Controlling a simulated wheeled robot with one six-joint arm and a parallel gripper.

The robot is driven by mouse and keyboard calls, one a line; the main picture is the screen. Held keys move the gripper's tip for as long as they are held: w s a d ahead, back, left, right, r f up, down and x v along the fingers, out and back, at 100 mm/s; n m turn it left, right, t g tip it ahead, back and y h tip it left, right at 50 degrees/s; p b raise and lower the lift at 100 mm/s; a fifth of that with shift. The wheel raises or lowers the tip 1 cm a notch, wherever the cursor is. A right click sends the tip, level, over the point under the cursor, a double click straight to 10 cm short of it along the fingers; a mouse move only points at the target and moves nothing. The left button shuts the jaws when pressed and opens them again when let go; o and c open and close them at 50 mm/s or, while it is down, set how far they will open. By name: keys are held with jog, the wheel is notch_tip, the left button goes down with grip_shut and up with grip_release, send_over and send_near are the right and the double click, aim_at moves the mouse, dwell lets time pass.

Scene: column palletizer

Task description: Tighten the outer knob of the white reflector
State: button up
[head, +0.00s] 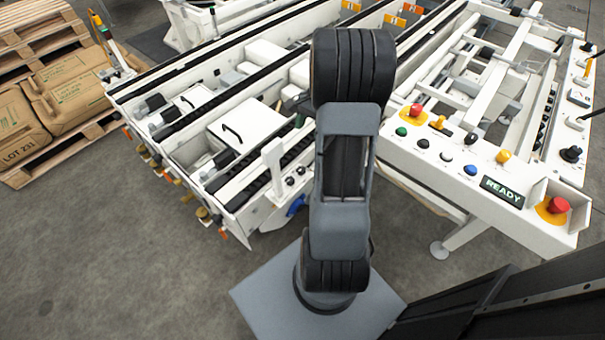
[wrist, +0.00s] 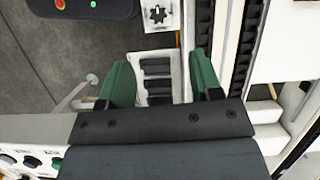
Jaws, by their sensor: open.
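My gripper (wrist: 161,88) shows in the wrist view with its two green fingers wide apart and nothing between them. It hangs above a white frame with dark slats (wrist: 158,78). A black star-shaped knob (wrist: 157,14) sits on a white plate at the top of the wrist view, beyond the fingertips and apart from them. In the head view, a white upright plate (head: 273,165) stands at the conveyor's near end, with small dark knobs (head: 290,181) beside it. I cannot tell which of these is the reflector or its outer knob. In the head view my arm hides the gripper.
A white control panel (head: 455,165) with buttons and a READY display stands right of my arm. The white conveyor (head: 225,175) with black belts lies to the left. Grey floor (head: 110,250) is clear at the front left.

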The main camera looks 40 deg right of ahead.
aim_at(302, 168)
jog(key=shift+m, duration=0.4)
jog(key=b+x, duration=0.1)
jog(key=x, duration=0.4)
jog(key=d+b+x, duration=0.1)
jog(key=x, duration=0.4)
jog(key=b+x, duration=0.1)
jog(key=x, duration=0.4)
jog(key=shift+s+d+f, duration=0.1)
jog(key=shift+d+f, duration=0.2)
jog(key=c, duration=0.9)
